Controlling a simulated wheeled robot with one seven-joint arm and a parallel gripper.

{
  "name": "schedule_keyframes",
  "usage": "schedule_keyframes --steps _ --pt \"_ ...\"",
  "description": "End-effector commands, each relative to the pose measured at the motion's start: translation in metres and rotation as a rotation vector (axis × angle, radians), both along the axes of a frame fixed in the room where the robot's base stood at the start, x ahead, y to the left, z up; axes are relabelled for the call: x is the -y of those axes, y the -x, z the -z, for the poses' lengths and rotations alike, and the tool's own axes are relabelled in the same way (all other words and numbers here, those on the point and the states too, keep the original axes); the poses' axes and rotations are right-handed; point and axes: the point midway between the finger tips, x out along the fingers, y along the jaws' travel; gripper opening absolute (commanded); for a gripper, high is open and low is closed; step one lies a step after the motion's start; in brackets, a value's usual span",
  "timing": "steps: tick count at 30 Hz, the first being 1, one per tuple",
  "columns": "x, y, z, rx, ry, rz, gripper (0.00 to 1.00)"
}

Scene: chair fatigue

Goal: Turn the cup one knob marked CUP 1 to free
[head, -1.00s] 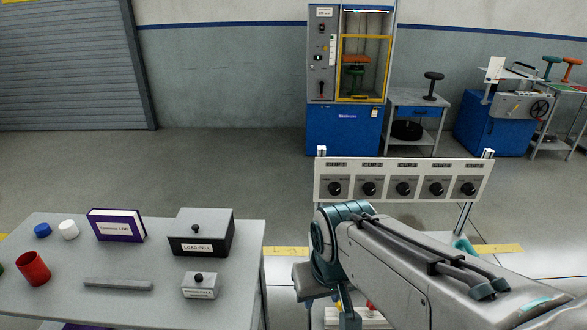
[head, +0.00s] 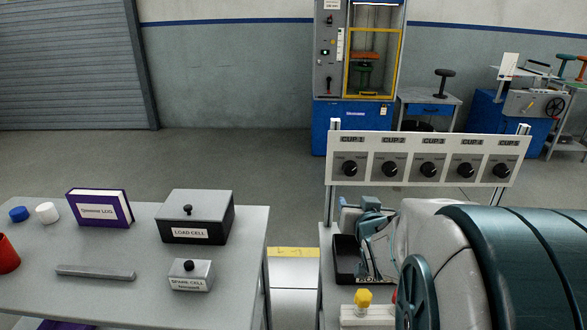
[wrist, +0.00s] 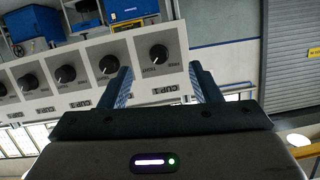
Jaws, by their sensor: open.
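The CUP 1 knob (head: 350,168) is the round black knob at the left end of a pale panel (head: 333,185). In the wrist view, turned upside down, the CUP 1 knob (wrist: 158,53) shows beyond and between my fingers, with its CUP 1 plate below it. Small TIGHT and FREE words stand by the knob; its exact pointer setting is too small to tell. My gripper (wrist: 161,75) is open, with a finger on each side and nothing between them. In the head view my gripper is low in front of the panel, partly hidden by my arm.
More knobs run along the panel, the CUP 2 knob (head: 390,168) closest. A table (head: 240,275) on the left bears a LOAD CELL box (head: 200,220) and a purple log book (head: 99,208). A black tray (head: 346,258) lies below the panel. Floor behind is clear.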

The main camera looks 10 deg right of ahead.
Motion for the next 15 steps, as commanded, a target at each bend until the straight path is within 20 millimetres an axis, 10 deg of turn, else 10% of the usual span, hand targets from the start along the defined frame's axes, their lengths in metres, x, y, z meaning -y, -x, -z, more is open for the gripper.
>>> schedule_keyframes --steps 15 --pt "0.023 -0.012 0.006 0.285 -0.029 -0.042 0.57"
